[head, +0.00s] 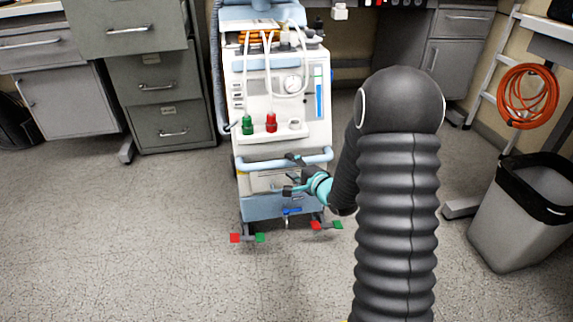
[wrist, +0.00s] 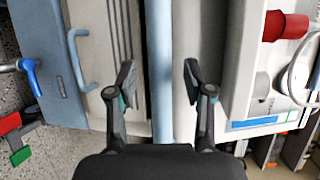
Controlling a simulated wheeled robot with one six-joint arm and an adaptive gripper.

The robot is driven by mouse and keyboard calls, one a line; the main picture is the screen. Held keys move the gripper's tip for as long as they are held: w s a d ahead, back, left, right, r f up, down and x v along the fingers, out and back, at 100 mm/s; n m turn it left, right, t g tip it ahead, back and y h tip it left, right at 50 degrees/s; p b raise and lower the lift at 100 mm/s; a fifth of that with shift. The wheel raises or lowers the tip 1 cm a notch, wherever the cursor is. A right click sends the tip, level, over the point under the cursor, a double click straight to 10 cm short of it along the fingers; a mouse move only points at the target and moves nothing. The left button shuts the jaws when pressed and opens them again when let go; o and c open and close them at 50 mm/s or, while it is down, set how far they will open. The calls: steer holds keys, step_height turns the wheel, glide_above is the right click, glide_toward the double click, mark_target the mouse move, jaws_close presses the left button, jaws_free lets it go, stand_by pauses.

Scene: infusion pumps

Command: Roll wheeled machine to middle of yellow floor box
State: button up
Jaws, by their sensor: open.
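The wheeled machine (head: 277,100) is a white and pale-blue cart. It stands upright on the grey floor, between the drawers and my arm. Its red and green foot pedals or casters (head: 246,238) show at the base. A light-blue push bar (head: 225,164) crosses its front. My gripper (head: 292,174) is at the front of the machine, at the bar's right half. In the wrist view my gripper (wrist: 159,82) is open, with one finger on each side of the bar (wrist: 159,40). No finger contact with the bar shows. No yellow floor box is in view.
Grey drawer cabinets (head: 150,85) stand at the back left, close to the machine. A grey bin (head: 510,225) with a black liner stands at the right. An orange hose coil (head: 527,95) hangs above it. The floor (head: 110,240) at the front left is clear.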

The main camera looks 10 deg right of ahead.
mark_target(289, 165)
steer(key=shift+x, duration=1.65)
jaws_close()
